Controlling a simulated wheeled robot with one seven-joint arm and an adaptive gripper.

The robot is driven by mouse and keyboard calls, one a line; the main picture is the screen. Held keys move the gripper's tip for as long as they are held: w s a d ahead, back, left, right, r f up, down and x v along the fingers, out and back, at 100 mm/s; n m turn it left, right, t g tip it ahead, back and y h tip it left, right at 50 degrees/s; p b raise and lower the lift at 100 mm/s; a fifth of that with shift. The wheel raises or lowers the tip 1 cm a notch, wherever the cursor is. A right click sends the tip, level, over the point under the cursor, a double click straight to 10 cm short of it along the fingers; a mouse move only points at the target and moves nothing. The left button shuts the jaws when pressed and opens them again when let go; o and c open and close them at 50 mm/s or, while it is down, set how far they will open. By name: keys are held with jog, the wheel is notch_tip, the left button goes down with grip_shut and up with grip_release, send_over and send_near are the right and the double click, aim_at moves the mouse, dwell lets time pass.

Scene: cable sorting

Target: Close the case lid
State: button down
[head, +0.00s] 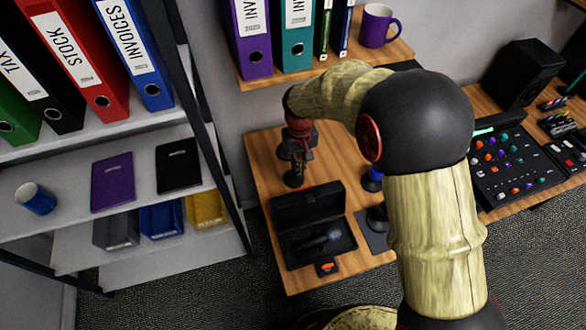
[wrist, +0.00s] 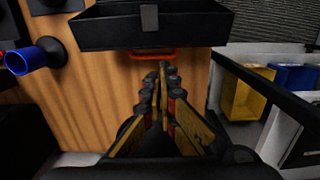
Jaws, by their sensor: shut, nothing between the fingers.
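The black case (head: 284,246) stands open on the wooden desk. Its lid (head: 305,204) is raised at the back edge, and a dark microphone lies inside. In the wrist view a black case part (wrist: 190,30) with a grey patch fills the top, with a red-orange bar (wrist: 152,55) below it. I cannot tell whether this is the lid's outer side. My gripper (head: 294,180) is behind the raised lid, toward the wall, pointing down. In the wrist view its fingers (wrist: 163,70) are together and empty, close to the bar. Contact cannot be told.
A blue-ended object (head: 371,181) stands right of the lid, and also shows in the wrist view (wrist: 35,58). A small black item with an orange mark (head: 326,268) lies before the case. A shelf unit (head: 160,128) with binders stands left. Bare desk (head: 262,165) shows left of my gripper.

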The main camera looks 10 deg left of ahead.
notch_tip(320, 180, down, 7)
jog(key=b, duration=0.2)
jog(key=shift+s+t+b, duration=0.15)
jog(key=shift+t+b, duration=0.15)
jog(key=shift+b, duration=0.1)
dwell(0.5)
jog(key=shift+d+r, duration=0.1)
jog(key=shift+r, duration=0.05)
jog(key=shift+s+d+r+t+y, duration=0.15)
jog(key=shift+s+r+t+y, duration=0.15)
jog(key=shift+y, duration=0.1)
